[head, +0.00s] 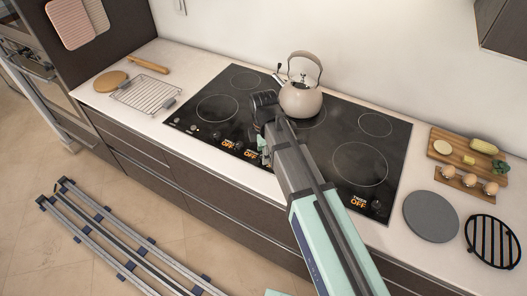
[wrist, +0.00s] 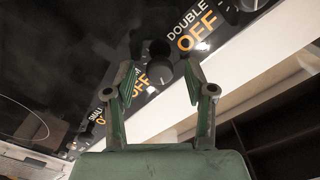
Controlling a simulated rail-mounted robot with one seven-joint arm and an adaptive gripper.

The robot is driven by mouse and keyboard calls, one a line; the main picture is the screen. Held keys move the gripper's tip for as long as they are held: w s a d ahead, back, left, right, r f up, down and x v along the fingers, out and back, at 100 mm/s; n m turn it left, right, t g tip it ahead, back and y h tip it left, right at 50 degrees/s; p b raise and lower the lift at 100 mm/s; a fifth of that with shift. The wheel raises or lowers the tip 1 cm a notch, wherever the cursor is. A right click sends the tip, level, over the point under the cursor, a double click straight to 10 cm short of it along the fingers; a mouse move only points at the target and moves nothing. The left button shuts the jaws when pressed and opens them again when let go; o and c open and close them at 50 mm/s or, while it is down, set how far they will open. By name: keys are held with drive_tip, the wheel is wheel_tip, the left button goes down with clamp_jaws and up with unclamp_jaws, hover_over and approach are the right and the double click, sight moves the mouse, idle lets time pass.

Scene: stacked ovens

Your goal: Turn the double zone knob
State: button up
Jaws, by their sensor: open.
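My gripper (head: 262,146) is over the front strip of the black cooktop (head: 340,165), near its row of knobs. In the wrist view my gripper (wrist: 160,80) is open, with one finger on each side of a round dark knob (wrist: 160,68). I cannot tell if the fingers touch it. This knob sits between a partly hidden label and the "DOUBLE OFF" label (wrist: 190,32). Another knob (wrist: 246,5) is cut off at the top edge, right of "DOUBLE". The frames do not settle which knob is the double zone one. My arm hides part of the knob row in the head view.
A kettle (head: 301,98) stands on the cooktop behind my gripper. A wire rack (head: 145,92) lies to the left. A cutting board with food (head: 448,150), a grey round plate (head: 431,216) and a black trivet (head: 492,241) are on the right counter.

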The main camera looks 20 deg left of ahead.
clamp_jaws()
